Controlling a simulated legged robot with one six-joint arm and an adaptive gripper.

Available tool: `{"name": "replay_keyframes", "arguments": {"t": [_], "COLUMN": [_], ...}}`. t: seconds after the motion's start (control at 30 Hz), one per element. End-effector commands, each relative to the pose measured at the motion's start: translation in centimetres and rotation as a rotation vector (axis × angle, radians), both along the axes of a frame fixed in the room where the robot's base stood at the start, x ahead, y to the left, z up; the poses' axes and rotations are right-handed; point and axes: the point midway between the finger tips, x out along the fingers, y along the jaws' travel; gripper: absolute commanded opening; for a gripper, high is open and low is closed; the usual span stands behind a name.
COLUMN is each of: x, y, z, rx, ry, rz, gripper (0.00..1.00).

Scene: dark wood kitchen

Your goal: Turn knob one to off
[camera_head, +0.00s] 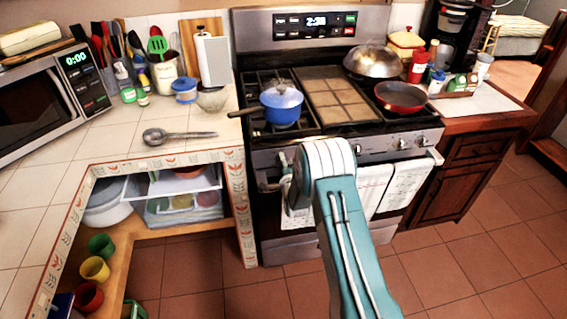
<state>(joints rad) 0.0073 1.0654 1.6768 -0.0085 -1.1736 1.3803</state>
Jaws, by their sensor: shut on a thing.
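The stove (300,140) stands in the middle, with its control panel along the front edge. Knobs show on the right part of that panel, among them one (402,143) above the hanging towels. My teal and white arm reaches from the bottom of the picture to the stove front. My gripper (269,182), small and partly hidden, is at the left end of the panel, where knob one sits. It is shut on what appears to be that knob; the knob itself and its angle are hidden.
Towels (373,187) hang on the oven handle, right of my arm. A blue pot (282,105) sits on the left burner, with a handle jutting left. A red pan (401,97) is at right. The tiled counter (115,150) lies left; floor at right is clear.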

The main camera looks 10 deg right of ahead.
Motion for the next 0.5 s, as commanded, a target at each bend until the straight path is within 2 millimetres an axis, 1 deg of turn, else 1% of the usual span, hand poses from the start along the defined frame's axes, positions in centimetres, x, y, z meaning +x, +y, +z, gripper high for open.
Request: {"name": "replay_keyframes", "arguments": {"t": [0.03,0.2,0.5], "x": [-0.09,-0.11,-0.14], "y": [-0.07,-0.09,-0.1], "z": [-0.39,-0.46,-0.55], "rx": [0.03,0.122,0.201], "ry": [0.009,0.01,0.012], "rz": [-0.002,-0.002,-0.003], "gripper": [0.19,0.19,0.19]}}
